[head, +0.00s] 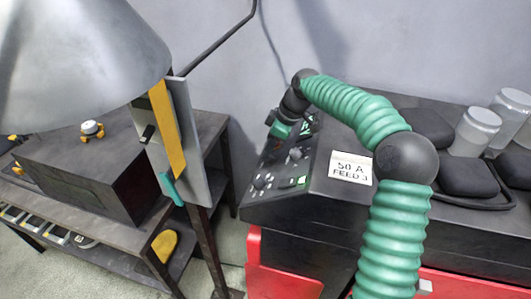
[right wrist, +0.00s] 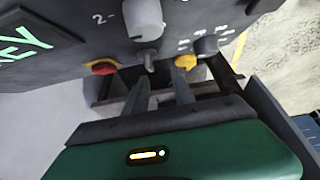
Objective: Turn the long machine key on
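The machine's control panel (head: 277,165) slopes at the left end of the dark bench top in the head view. In the right wrist view the panel (right wrist: 75,22) fills the top, with green "KEY" lettering (right wrist: 22,38) at the left. A pale grey cylindrical knob (right wrist: 143,18) sits beside a "2" mark. A small grey stem (right wrist: 148,61) sticks out below it; I cannot tell if it is the long key. My right gripper (right wrist: 163,88) is open and empty, its fingers apart just below the stem. In the head view my right gripper (head: 283,128) is at the panel's far end, partly hidden.
A red and yellow control (right wrist: 101,67) and a yellow knob (right wrist: 187,62) flank the fingers. More knobs (head: 262,182) sit on the near panel. A paper note (head: 351,168), jars (head: 474,132) and dark pads occupy the bench top. A lamp shade (head: 75,55) hangs at upper left.

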